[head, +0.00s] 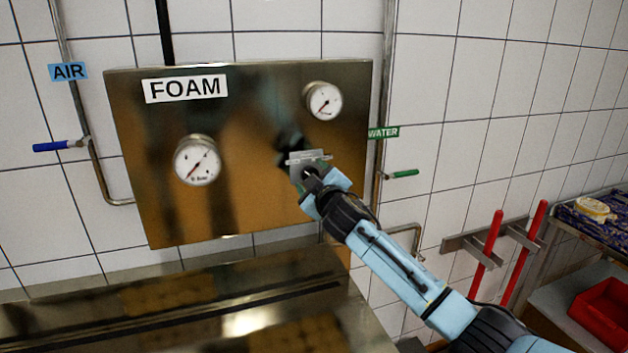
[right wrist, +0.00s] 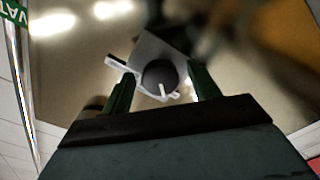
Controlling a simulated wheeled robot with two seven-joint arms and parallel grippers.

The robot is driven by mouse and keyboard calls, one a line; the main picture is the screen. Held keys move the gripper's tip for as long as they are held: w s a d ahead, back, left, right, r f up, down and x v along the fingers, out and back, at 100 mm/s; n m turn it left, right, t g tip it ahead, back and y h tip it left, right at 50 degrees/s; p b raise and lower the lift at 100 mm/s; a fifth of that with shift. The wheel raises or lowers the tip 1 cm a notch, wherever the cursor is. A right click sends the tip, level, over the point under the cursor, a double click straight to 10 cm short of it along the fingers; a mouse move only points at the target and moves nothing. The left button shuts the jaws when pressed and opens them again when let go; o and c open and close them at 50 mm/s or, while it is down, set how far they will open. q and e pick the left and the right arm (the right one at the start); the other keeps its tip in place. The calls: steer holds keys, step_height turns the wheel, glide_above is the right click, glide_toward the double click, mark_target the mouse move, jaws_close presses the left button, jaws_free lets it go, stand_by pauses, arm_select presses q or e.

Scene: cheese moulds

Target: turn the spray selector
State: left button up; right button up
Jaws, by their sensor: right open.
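The spray selector (right wrist: 158,76) shows in the right wrist view as a dark round knob with a small white pointer, on a pale plate on the steel panel. My right gripper (right wrist: 163,84) is open, with one finger on each side of the knob. Gaps show between knob and fingers, and I cannot tell how deep the fingers reach. In the head view my right gripper (head: 308,167) is at the lower right of the FOAM panel (head: 245,190) and hides most of the selector. My left gripper is not in view.
Two gauges (head: 197,160) (head: 323,101) sit on the panel. A blue-handled air valve (head: 58,146) is at the left and a green-handled water valve (head: 403,174) just right of the panel. Red-handled tools (head: 487,250) hang further right. A steel surface (head: 180,300) lies below.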

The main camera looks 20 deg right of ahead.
steer(key=shift+s, duration=0.15)
steer(key=s+b, duration=0.1)
steer(key=s, duration=1.2)
steer(key=shift+d+b, duration=0.2)
steer(key=shift+b, duration=0.2)
